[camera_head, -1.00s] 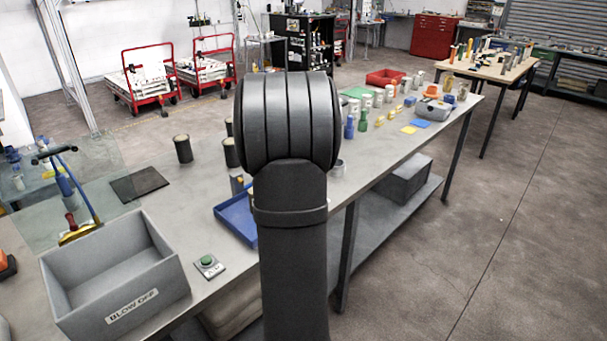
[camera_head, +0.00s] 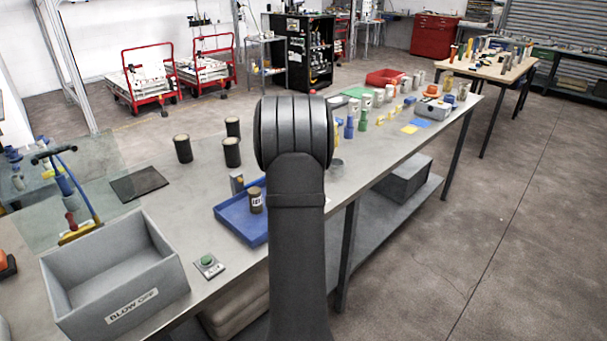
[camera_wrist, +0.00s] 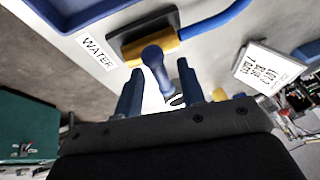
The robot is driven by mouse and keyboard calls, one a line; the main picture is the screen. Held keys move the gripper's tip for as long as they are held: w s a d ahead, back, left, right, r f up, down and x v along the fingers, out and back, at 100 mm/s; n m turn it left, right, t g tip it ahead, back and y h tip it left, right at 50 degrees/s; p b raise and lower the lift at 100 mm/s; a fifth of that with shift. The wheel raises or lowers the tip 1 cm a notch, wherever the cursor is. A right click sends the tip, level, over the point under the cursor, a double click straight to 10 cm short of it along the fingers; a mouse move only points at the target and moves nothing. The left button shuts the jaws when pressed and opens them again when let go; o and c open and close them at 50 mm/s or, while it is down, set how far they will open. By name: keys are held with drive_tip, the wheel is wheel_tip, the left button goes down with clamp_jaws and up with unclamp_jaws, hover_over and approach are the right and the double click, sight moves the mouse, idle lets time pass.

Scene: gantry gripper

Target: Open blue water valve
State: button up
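In the wrist view, a yellow valve body (camera_wrist: 165,48) sits on a dark plate, with a blue handle (camera_wrist: 154,62) pointing toward the camera. A white label reading WATER (camera_wrist: 97,52) is beside it, and a blue hose (camera_wrist: 215,26) runs off to the upper right. My gripper (camera_wrist: 160,80) has its two dark blue fingers apart, one on each side of the handle's near end in the picture. I cannot tell whether either finger touches it. In the head view my arm hides the gripper, and I cannot make out this valve there.
A white sign (camera_wrist: 266,70) stands right of the valve in the wrist view. In the head view, a blue tray (camera_head: 232,222), a grey BLOW OFF box (camera_head: 160,275), a green button (camera_head: 208,262) and several dark cups stand on the bench (camera_head: 185,215). A glass panel (camera_head: 95,165) is at left.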

clamp_jaws()
drive_tip(key=shift+n, duration=0.3)
drive_tip(key=n+y, duration=0.2)
drive_tip(key=n, duration=0.1)
drive_tip(key=shift+d+n, duration=0.25)
drive_tip(key=shift+n, duration=0.05)
drive_tip(key=n+y, duration=0.1)
drive_tip(key=n, duration=0.1)
drive_tip(key=n+y, duration=0.1)
drive_tip(key=n, duration=0.1)
drive_tip(key=shift+d+n, duration=0.2)
drive_tip(key=shift+n, duration=0.1)
drive_tip(key=n, duration=0.2)
drive_tip(key=n+g+y, duration=0.1)
drive_tip(key=n, duration=0.1)
drive_tip(key=shift+w+d+n, duration=0.1)
drive_tip(key=shift+d+n, duration=0.05)
drive_tip(key=shift+n, duration=0.15)
drive_tip(key=shift+w+d+n+g+y, duration=0.1)
drive_tip(key=shift+n+g+y, duration=0.3)
drive_tip(key=shift+n, duration=0.7)
drive_tip(key=shift+w+n+g+y, duration=0.1)
drive_tip(key=shift+n+g+y, duration=0.3)
drive_tip(key=shift+n, duration=0.7)
